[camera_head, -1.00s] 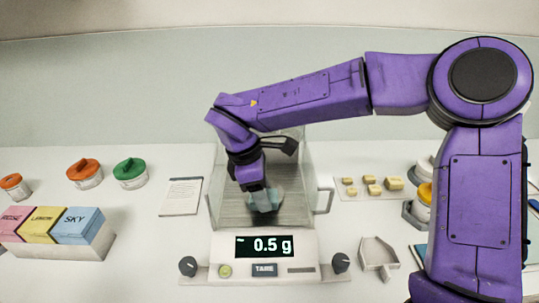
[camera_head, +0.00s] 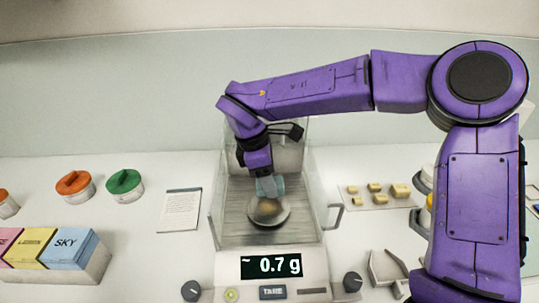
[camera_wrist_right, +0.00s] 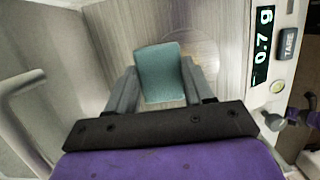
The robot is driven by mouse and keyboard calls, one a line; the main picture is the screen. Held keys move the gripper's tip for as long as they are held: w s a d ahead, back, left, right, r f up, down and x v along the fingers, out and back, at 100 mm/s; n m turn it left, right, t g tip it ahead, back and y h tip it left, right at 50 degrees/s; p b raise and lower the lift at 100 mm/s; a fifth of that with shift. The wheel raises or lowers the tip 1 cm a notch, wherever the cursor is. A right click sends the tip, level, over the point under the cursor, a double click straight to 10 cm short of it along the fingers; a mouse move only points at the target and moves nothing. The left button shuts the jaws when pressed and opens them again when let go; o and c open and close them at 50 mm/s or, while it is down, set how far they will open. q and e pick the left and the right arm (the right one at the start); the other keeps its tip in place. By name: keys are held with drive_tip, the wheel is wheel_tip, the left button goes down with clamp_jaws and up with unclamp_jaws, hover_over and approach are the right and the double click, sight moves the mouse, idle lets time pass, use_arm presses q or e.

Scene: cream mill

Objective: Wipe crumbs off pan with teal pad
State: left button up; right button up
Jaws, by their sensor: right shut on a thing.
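My right gripper (camera_head: 268,186) is shut on the teal pad (camera_wrist_right: 162,72), which sits between both fingers in the right wrist view. The pad also shows in the head view (camera_head: 270,187) at the back edge of the round metal pan (camera_head: 268,212). The pan is inside the glass-walled balance (camera_head: 228,262), whose display reads about 0.7 g. In the wrist view the pan (camera_wrist_right: 205,50) is faint and partly hidden by the pad. I cannot tell whether the pad touches the pan, and I cannot make out crumbs. My left gripper is not in view.
Clear walls with a handle (camera_head: 335,215) stand close around my right gripper. Left are a paper card (camera_head: 180,210), orange (camera_head: 75,184) and green-lidded jars (camera_head: 124,184) and coloured boxes (camera_head: 60,250). Right are small weights (camera_head: 376,188) and an angular scoop (camera_head: 388,268).

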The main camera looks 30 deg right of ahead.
drive_tip(key=shift+s+p+v, duration=0.25)
drive_tip(key=shift+p+v, duration=0.15)
drive_tip(key=shift+v, duration=0.7)
drive_tip(key=shift+w+a+r, duration=0.1)
drive_tip(key=shift+w+r, duration=0.05)
drive_tip(key=shift+r, duration=0.25)
drive_tip(key=shift+r+p, duration=0.65)
drive_tip(key=shift+r, duration=0.6)
